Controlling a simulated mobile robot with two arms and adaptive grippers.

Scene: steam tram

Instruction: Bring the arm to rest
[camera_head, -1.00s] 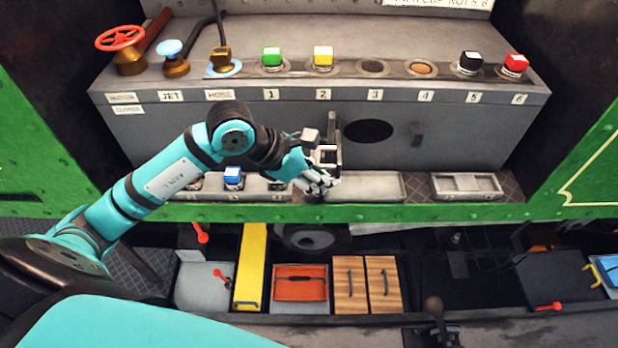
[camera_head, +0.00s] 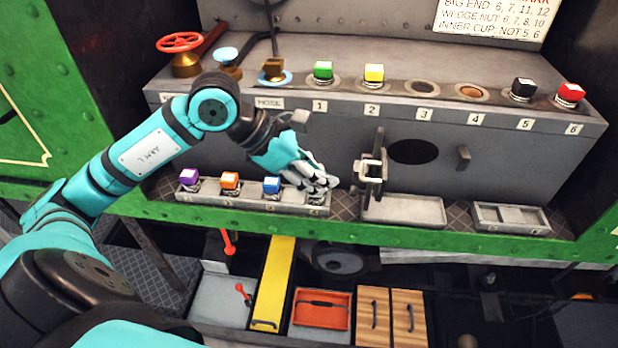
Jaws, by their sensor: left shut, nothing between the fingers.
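My left arm (camera_head: 143,155) is turquoise and black, comes in from the left and bends at a raised elbow. My left gripper (camera_head: 329,184) is shut and empty. It hangs in front of the grey cabinet, over the right end of a low rack (camera_head: 245,203). The rack holds a purple block (camera_head: 189,177), an orange block (camera_head: 230,180) and a blue block (camera_head: 272,185). The gripper hides part of the rack's last place; I cannot tell whether it touches there. My right gripper is not in view.
A metal clamp (camera_head: 370,172) stands right of the gripper, by an empty shallow tray (camera_head: 405,209) and a divided tray (camera_head: 512,218). The upper ledge carries a red handwheel (camera_head: 180,42) and coloured buttons. Below the green edge are a yellow plank (camera_head: 273,285) and an orange box (camera_head: 320,309).

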